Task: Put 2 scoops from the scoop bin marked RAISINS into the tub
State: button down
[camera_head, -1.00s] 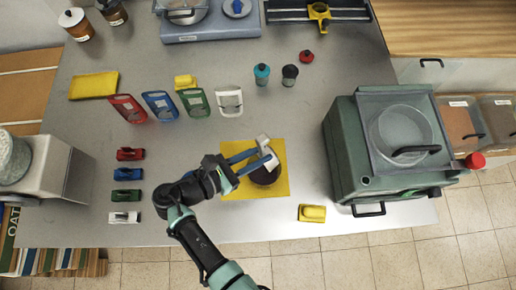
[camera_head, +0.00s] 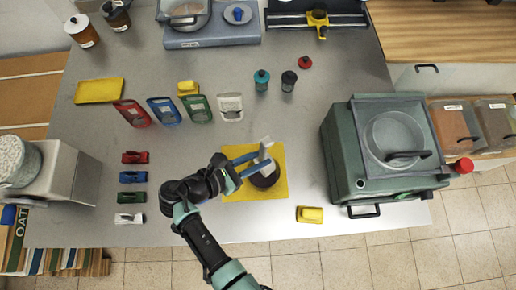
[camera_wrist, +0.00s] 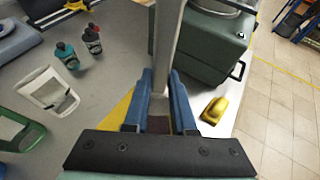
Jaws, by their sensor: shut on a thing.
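My gripper (camera_head: 254,163) has blue fingers and is shut on a pale grey scoop (camera_head: 265,146) above the yellow mat. In the wrist view the scoop's long grey bar (camera_wrist: 169,45) rises between the fingers. A round tub (camera_head: 266,178) with dark brown inside stands on the yellow mat (camera_head: 236,190), just below and beside the fingers, partly covered by the scoop. I cannot tell whether the scoop holds anything. Two labelled bins, one with brown contents (camera_head: 455,128) and one beside it (camera_head: 495,122), stand at the right; their labels are too small to read.
A green machine (camera_head: 345,150) with a clear-lidded top stands right of the mat. A yellow block (camera_head: 309,214) lies near the front edge. Coloured frames (camera_head: 165,111) and small clips (camera_head: 132,177) stand at the left. Bottles (camera_head: 261,81) stand behind the mat.

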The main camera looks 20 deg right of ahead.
aim_at(262, 147)
jog(key=shift+r+g+y+p, duration=0.35)
jog(key=shift+y+p, duration=0.5)
jog(key=shift+p, duration=1.05)
jog(key=shift+r+g+y+p, duration=0.15)
jog(key=shift+r+y+p, duration=0.55)
jog(key=shift+p, duration=1.15)
jog(key=shift+r+y+p, duration=0.2)
jog(key=shift+y+p, duration=0.5)
jog(key=shift+y, duration=0.25)
jog(key=shift+d+f+g+y+b, duration=0.1)
jog(key=shift+g+y+b, duration=0.25)
jog(key=shift+y, duration=0.25)
notch_tip(262, 147, up, 2)
jog(key=y, duration=0.3)
jog(key=g+y, duration=0.1)
jog(key=y, duration=0.2)
jog(key=shift+r+g, duration=0.2)
jog(key=shift+g, duration=0.05)
jog(key=y, duration=0.1)
jog(key=r+y, duration=0.1)
jog(key=y, duration=0.1)
jog(key=shift+w+g, duration=0.1)
jog(key=shift+g, duration=0.2)
jog(key=shift+r+g+y+b, duration=0.15)
jog(key=shift+g+y+b, duration=0.25)
jog(key=shift+y, duration=0.7)
jog(key=shift+r+y, duration=0.25)
jog(key=shift+y, duration=0.05)
